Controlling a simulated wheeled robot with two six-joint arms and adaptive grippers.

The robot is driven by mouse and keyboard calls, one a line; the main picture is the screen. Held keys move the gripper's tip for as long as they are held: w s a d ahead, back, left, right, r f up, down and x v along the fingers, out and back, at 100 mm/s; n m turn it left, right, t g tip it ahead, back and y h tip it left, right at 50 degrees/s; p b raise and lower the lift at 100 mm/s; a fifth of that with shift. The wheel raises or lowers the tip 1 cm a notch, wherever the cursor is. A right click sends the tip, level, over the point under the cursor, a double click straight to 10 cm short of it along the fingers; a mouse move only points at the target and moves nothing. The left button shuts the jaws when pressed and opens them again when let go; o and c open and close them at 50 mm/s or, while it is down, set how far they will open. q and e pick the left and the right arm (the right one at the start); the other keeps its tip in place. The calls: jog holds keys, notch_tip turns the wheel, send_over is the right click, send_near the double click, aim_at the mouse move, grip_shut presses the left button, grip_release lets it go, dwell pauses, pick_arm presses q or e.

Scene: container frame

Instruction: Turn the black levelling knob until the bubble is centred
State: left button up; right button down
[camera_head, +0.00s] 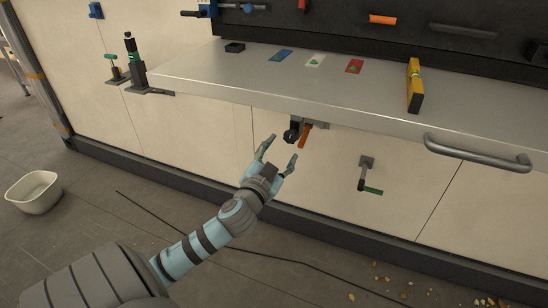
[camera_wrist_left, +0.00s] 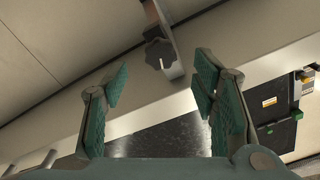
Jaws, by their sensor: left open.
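The black levelling knob (camera_head: 291,134) sits under the front edge of the steel shelf (camera_head: 215,75). In the left wrist view the knob (camera_wrist_left: 158,53) is dark and lobed, on a grey bracket. My left gripper (camera_head: 278,155) is open and empty, just below and in front of the knob. In the left wrist view the knob shows beyond the gap between the fingertips (camera_wrist_left: 161,80), apart from both. A yellow spirit level (camera_head: 414,88) lies on the shelf at the right. Its bubble is too small to read. My right gripper is not in view.
An orange lever (camera_head: 304,137) hangs right beside the knob. A grey bar handle (camera_head: 475,152) sticks out at the shelf's right front. A green-handled lever (camera_head: 369,182) is on the panel below. A white tub (camera_head: 33,192) stands on the floor.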

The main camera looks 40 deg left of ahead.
pick_arm(q)
jog(key=v, duration=0.6)
dwell(0.7)
